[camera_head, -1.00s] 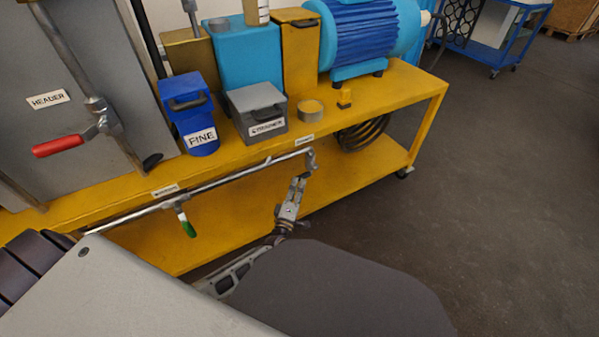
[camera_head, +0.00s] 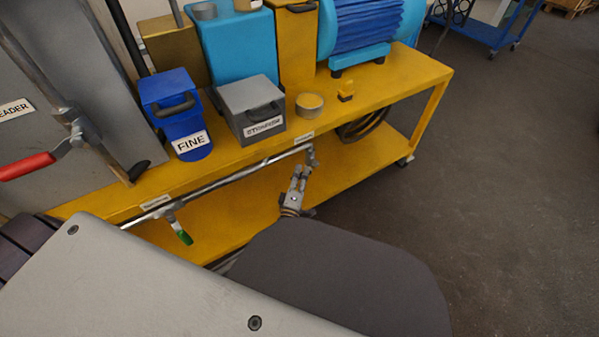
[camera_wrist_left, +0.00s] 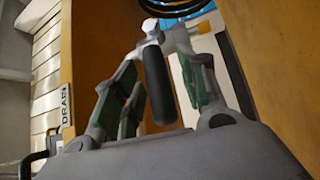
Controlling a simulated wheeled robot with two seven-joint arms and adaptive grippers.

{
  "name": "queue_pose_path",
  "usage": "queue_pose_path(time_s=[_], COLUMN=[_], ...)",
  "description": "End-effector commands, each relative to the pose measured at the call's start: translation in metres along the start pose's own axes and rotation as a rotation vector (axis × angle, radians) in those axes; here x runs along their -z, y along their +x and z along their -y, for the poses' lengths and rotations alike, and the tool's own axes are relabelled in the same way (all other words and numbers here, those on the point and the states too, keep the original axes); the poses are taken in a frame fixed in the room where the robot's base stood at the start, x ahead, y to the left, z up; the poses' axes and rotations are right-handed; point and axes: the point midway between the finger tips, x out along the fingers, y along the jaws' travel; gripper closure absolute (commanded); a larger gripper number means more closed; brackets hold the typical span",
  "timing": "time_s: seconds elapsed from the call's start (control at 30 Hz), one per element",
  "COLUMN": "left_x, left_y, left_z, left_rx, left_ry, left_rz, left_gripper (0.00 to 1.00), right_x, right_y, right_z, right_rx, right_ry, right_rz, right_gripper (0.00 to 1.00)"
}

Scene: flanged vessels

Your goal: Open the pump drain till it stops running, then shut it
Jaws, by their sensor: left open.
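A pipe (camera_head: 232,178) runs along the front of the yellow bench and has a small valve fitting (camera_head: 311,156) at its right end. My left gripper (camera_head: 300,172) is just below this fitting. In the left wrist view, a dark handle (camera_wrist_left: 158,88) hangs from a pale hex nut (camera_wrist_left: 150,26). It lies between the open fingers of my left gripper (camera_wrist_left: 162,72), with gaps visible to the green pads. A label reading DRAIN (camera_wrist_left: 67,104) is at the left in that view. My right gripper is not in view.
A green-handled valve (camera_head: 180,230) is further left on the pipe. A red lever (camera_head: 27,165) is on the grey panel. The yellow bench (camera_head: 380,102) carries a blue FINE container (camera_head: 178,112), a grey box (camera_head: 252,105) and a blue motor (camera_head: 368,30).

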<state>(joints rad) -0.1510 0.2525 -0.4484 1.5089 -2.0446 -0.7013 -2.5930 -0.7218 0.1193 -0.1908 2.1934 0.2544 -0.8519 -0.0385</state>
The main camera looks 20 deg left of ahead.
Motion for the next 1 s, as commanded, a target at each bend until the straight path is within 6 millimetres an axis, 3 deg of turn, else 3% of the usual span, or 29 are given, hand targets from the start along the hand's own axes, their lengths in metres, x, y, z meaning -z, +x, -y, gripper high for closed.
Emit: queue_pose_path(time_s=[0.33, 0.67, 1.0], left_x=[-0.0009, -0.0007, -0.0007], left_y=[-0.0006, -0.0005, -0.0005], left_z=[-0.0003, -0.0003, 0.0001], left_rx=[0.0, 0.0, -0.001], left_ry=[0.0, 0.0, -0.001], left_rz=[0.0, 0.0, -0.001], left_gripper=[0.58, 1.0, 1.0], right_x=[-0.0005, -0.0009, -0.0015], right_y=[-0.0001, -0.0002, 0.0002], right_z=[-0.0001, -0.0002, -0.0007], right_rx=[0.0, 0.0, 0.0], right_ry=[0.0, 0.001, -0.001], right_rz=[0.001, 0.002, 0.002], right_gripper=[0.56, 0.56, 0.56])
